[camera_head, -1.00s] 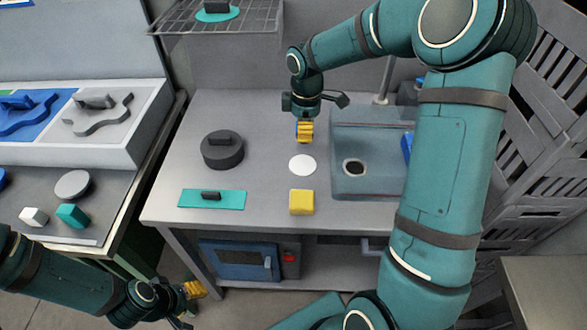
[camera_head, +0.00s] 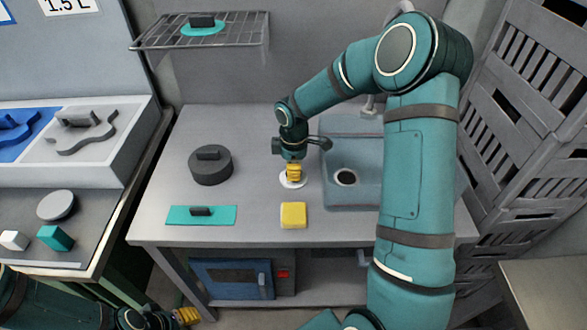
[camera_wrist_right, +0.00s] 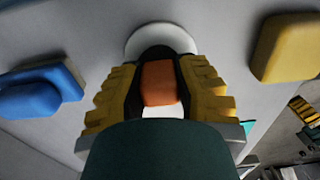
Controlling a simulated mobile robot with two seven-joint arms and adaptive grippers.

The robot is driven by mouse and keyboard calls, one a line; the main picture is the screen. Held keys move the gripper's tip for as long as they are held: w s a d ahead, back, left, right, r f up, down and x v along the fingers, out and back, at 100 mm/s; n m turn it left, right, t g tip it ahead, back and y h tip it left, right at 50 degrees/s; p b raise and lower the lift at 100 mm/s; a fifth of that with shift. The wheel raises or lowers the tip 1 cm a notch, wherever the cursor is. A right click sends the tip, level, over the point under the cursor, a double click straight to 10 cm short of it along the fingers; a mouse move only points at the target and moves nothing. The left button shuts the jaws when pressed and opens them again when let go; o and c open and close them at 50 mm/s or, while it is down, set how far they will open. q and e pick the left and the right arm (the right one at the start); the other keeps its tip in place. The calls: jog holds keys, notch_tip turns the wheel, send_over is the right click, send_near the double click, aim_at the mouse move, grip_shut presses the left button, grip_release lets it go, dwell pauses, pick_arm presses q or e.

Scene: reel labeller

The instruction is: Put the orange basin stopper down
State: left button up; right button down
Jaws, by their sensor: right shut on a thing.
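The orange basin stopper (camera_wrist_right: 158,83) shows in the right wrist view between the yellow fingers of my right gripper (camera_wrist_right: 160,90), which is shut on it. In the head view my right gripper (camera_head: 293,173) points down over a white disc (camera_head: 285,184) on the counter, left of the sink; the stopper is hidden there. The white disc also shows in the wrist view (camera_wrist_right: 150,32), just behind the stopper. I cannot tell whether the stopper touches it. My left gripper (camera_head: 186,316) is at the lower edge of the head view, apart from the counter; its opening is unclear.
A yellow block (camera_head: 294,215) lies in front of the disc. A dark round lidded thing (camera_head: 211,168) and a teal plate with a handle (camera_head: 185,215) stand left. The sink basin (camera_head: 350,195) is right, partly behind my arm. A blue object (camera_wrist_right: 40,90) shows in the wrist view.

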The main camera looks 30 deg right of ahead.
jog(key=shift+r, duration=0.1)
jog(key=c, duration=0.8)
grip_release()
jog(key=shift+r, duration=0.15)
notch_tip(320, 180, up, 12)
jog(key=p, duration=0.2)
